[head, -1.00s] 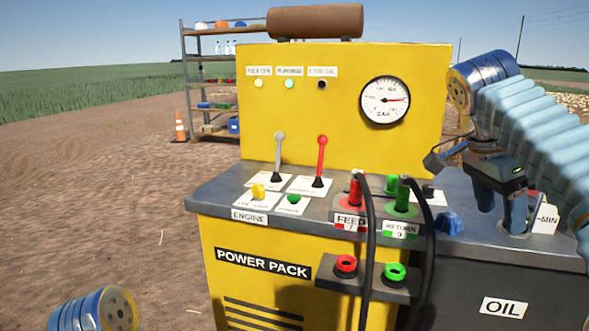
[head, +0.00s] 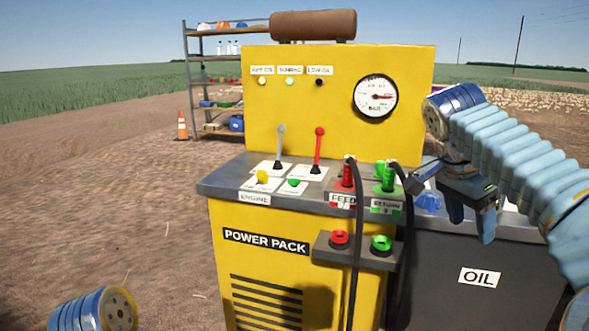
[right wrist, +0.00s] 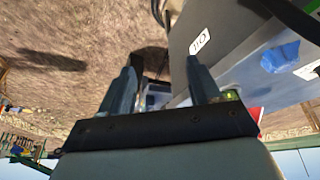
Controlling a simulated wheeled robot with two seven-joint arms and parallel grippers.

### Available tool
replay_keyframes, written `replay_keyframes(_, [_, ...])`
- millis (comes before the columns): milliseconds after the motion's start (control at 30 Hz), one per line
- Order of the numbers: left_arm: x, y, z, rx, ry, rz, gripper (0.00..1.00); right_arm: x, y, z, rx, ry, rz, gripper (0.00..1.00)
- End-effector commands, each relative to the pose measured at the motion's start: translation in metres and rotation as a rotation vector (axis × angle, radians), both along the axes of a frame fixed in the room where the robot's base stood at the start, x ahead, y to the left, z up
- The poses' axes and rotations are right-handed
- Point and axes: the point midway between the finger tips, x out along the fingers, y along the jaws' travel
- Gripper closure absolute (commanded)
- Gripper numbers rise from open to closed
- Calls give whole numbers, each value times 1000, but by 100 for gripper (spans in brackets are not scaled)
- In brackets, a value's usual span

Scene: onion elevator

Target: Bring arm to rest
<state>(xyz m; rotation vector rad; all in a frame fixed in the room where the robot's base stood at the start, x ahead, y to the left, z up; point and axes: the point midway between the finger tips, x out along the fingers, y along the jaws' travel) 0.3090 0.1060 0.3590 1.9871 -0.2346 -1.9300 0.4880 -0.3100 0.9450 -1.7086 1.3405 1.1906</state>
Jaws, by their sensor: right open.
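My right arm comes in from the right side of the head view. My right gripper (head: 471,217) hangs with its fingers pointing down, in front of the oil tank's top in the picture. Its jaws are open and nothing shows between them. The right wrist view shows the two fingers apart (right wrist: 160,72), with bare ground and the grey tank side beyond. A piece of my left arm shows at the bottom left of the head view, but its gripper is out of view.
The yellow power pack (head: 224,270) stands in the middle, with levers and hoses at its red and green couplings. The grey oil tank (head: 510,300) is to its right. A blue object (head: 428,201) lies on the tank. A shelf (head: 187,90) and cone (head: 182,126) stand behind. Open dirt lies left.

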Motion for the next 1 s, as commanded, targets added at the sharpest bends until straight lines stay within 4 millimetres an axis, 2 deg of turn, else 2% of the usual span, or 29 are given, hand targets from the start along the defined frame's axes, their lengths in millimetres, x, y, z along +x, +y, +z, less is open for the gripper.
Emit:
replay_keyframes(167, [0,0,0,0,0,0,41,27,14,-42,12,39,135,37])
replay_keyframes(267, [0,0,0,0,0,0,41,43,26,-74,29,65,234,37])
replay_keyframes(367, [0,0,0,0,0,0,41,60,41,-116,58,95,355,37])
replay_keyframes(467, [0,0,0,0,0,0,41,74,61,-175,109,132,503,37])
replay_keyframes(600, [0,0,0,0,0,0,41,78,98,-277,223,172,732,37])
replay_keyframes(667, [0,0,0,0,0,0,41,71,113,-320,280,180,818,37])
replay_keyframes(700, [0,0,0,0,0,0,41,64,124,-348,319,180,871,37])
replay_keyframes(767, [0,0,0,0,0,0,41,50,139,-389,381,175,942,37])
replay_keyframes(800, [0,0,0,0,0,0,41,37,150,-416,421,167,987,37])
replay_keyframes(867, [0,0,0,0,0,0,41,15,164,-454,480,151,1042,37])
replay_keyframes(900, [0,0,0,0,0,0,41,-3,173,-477,518,137,1073,37])
replay_keyframes(967, [0,0,0,0,0,0,41,-33,185,-509,565,110,1111,37])
replay_keyframes(1000, [0,0,0,0,0,0,41,-54,192,-528,590,92,1129,37])
